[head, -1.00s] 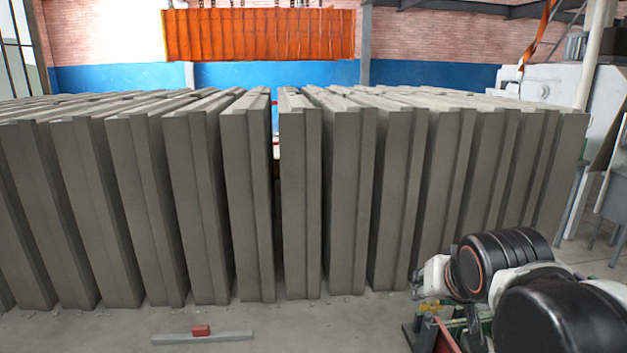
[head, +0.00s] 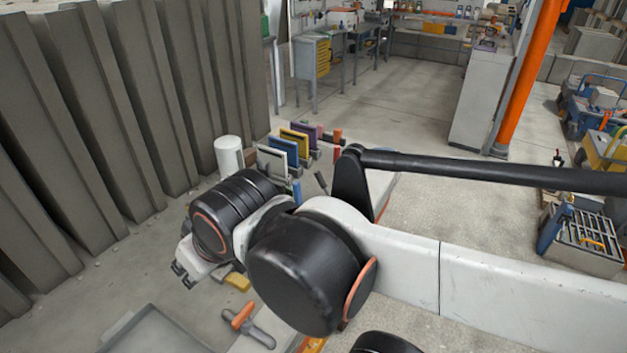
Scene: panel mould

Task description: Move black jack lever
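A long black bar (head: 490,170), which looks like the jack lever, runs almost level from a black upright bracket (head: 350,187) out past the right edge in the head view. My gripper (head: 184,276) is at the left end of my arm, low over the floor side, well apart from the bar and bracket. Its two small dark fingertips look spread with nothing between them. My arm lies in front of the bracket's lower part and hides its foot.
Tall grey panels (head: 130,95) line the left. A white cylinder (head: 229,155) and several coloured upright plates (head: 284,151) stand behind my arm. An orange-handled trowel (head: 243,316) and grey tray (head: 155,333) lie in front. An orange post (head: 530,75) stands behind; open floor lies between.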

